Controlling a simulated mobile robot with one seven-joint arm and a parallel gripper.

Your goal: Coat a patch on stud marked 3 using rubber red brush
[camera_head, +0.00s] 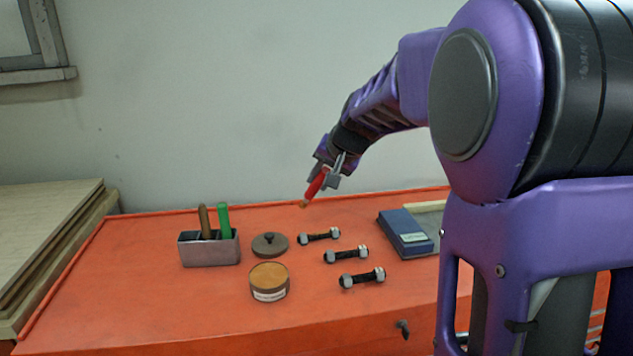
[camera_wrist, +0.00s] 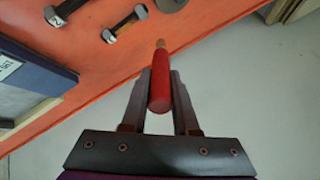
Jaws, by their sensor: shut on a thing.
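My gripper (camera_head: 332,172) is shut on the red brush (camera_head: 316,186) and holds it in the air above the back of the orange bench. In the wrist view the red brush (camera_wrist: 160,85) sits between the two fingers (camera_wrist: 160,98), its tan tip pointing away. Three dark studs with pale nuts lie on the bench: a far one (camera_head: 318,237), a middle one (camera_head: 346,254) and a near one (camera_head: 362,278). The far stud (camera_wrist: 126,24) shows some brownish colour in the wrist view. The brush is apart from all studs. An open tin (camera_head: 269,292) holds orange-brown paste.
A dark round lid (camera_head: 270,246) lies behind the tin. A grey holder (camera_head: 210,251) at left carries a brown-handled and a green-handled tool. A blue labelled box (camera_head: 403,232) lies right of the studs. Stacked boards (camera_head: 45,240) stand at far left. The front-left bench is clear.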

